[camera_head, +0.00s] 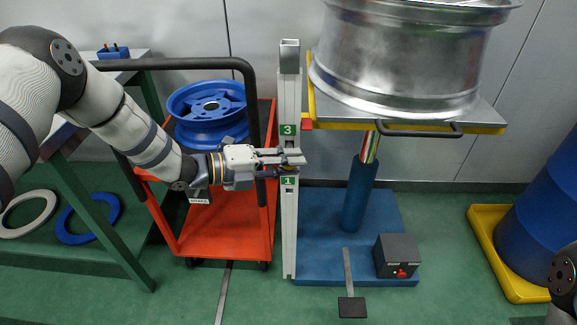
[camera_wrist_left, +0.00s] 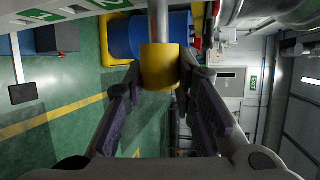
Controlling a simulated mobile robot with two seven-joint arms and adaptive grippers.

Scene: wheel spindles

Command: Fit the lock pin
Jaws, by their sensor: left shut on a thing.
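My left gripper (camera_head: 290,165) is at the upright white post (camera_head: 290,225), between its green labels 3 (camera_head: 288,129) and 1 (camera_head: 289,181). In the left wrist view it is shut on the yellow grip of the lock pin (camera_wrist_left: 160,68), between the fingertips. A bare metal shaft (camera_wrist_left: 158,20) runs from the grip out of the top of that view. Whether the shaft is in a hole in the post or apart from it is hidden. My right gripper is out of view.
A red cart (camera_head: 225,225) with a blue wheel (camera_head: 207,110) stands left of the post. A green table (camera_head: 85,200) is farther left. A black box with a red button (camera_head: 397,257) sits on the blue base (camera_head: 330,255). A blue drum (camera_head: 550,215) stands at right.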

